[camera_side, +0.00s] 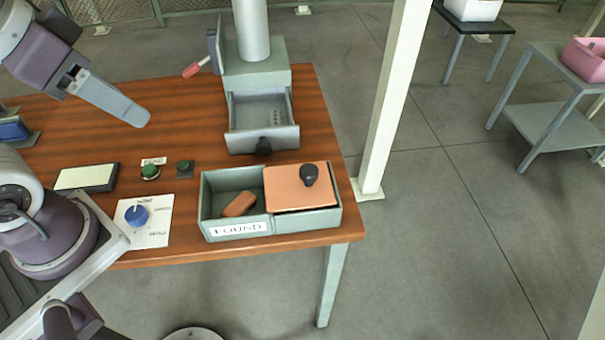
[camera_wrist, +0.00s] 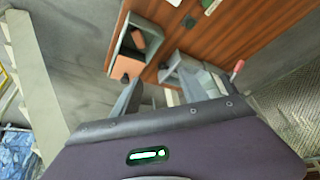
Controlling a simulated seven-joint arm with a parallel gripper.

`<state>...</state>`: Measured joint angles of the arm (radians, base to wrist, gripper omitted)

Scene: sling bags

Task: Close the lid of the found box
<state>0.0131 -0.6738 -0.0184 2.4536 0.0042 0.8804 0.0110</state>
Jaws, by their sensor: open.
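The found box (camera_side: 236,230) is a grey-green box labelled FOUND at the table's front right. Its left half is uncovered, with a brown block (camera_side: 239,204) inside. A flat orange-brown lid (camera_side: 290,190) with a black knob (camera_side: 309,175) covers the right half. In the wrist view the box (camera_wrist: 119,48) shows at upper left, with the block (camera_wrist: 138,40) and part of the lid (camera_wrist: 125,68). My gripper (camera_side: 138,118) is raised above the table at upper left, well away from the box. Its fingers (camera_wrist: 168,92) are apart in the wrist view, with nothing seen between them.
A grey open drawer (camera_side: 262,120) with a black knob sits under a pillar behind the box. A red-handled lever (camera_side: 196,67) sticks out beside it. Buttons (camera_side: 150,172), a blue dial (camera_side: 137,215) and a pale pad (camera_side: 87,178) lie left of the box. The table's right edge is close.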

